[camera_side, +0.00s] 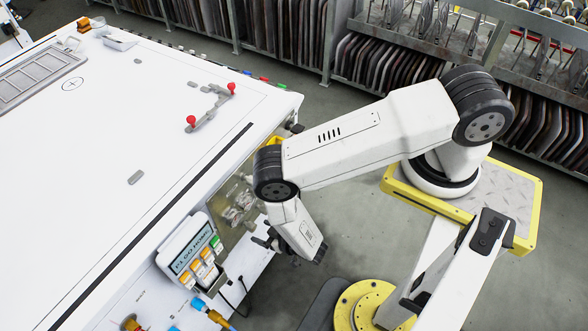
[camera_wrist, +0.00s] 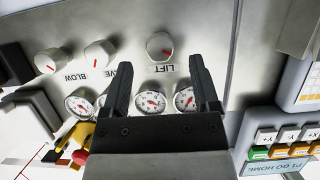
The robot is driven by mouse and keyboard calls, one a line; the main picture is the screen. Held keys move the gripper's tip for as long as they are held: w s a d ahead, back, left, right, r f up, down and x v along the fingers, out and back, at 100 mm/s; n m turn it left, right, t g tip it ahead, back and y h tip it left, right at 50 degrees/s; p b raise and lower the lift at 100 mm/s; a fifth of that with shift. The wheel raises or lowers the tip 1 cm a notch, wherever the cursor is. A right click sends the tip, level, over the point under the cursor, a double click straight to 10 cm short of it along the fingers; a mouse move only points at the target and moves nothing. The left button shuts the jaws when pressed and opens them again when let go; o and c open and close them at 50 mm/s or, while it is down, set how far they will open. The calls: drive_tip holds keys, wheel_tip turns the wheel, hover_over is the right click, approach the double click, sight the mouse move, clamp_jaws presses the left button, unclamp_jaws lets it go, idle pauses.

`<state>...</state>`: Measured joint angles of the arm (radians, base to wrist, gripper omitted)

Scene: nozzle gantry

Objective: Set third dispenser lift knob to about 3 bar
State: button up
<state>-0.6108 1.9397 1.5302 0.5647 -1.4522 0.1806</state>
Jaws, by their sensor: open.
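The knob labelled LIFT (camera_wrist: 160,46) is a round white-grey knob with a red mark at its lower right. Its label reads upside down in the wrist view. My gripper (camera_wrist: 160,62) is open, with its two dark fingers spread on either side of the LIFT label and below the knob in the picture. Nothing is between the fingers, and I cannot tell how far the tips are from the panel. Gauges with red needles sit between and beside the fingers, including a middle gauge (camera_wrist: 149,101) and a right gauge (camera_wrist: 185,98); their scales are too small to read. In the side view my gripper (camera_side: 268,241) is at the panel.
Two other knobs, the BLOW knob (camera_wrist: 51,60) and a middle knob (camera_wrist: 99,53), sit left of LIFT. A keypad with a display (camera_side: 190,255) juts out near my gripper. A yellow and red switch (camera_wrist: 78,150) is at lower left. The white machine top (camera_side: 130,110) is mostly clear.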

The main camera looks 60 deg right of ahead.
drive_tip(key=shift+v, duration=1.5)
drive_tip(key=shift+w+r, duration=0.1)
drive_tip(key=shift+w+a+r+g, duration=0.15)
drive_tip(key=shift+w+a+g, duration=0.2)
drive_tip(key=shift+w+g, duration=0.1)
wheel_tip(320, 180, up, 9)
drive_tip(key=g, duration=0.7)
hover_over(251, 229)
drive_tip(key=s+a, duration=0.2)
drive_tip(key=s+d+r+g, duration=0.1)
drive_tip(key=d+r, duration=0.3)
drive_tip(key=r, duration=0.6)
drive_tip(key=s+d+r+g, duration=0.1)
drive_tip(key=s+d+r, duration=0.2)
drive_tip(key=r, duration=0.7)
drive_tip(key=s+d+r+g, duration=0.1)
drive_tip(key=s+d+r, duration=0.2)
drive_tip(key=d+r, duration=0.4)
drive_tip(key=shift+d+r, duration=0.25)
drive_tip(key=shift+r, duration=1.8)
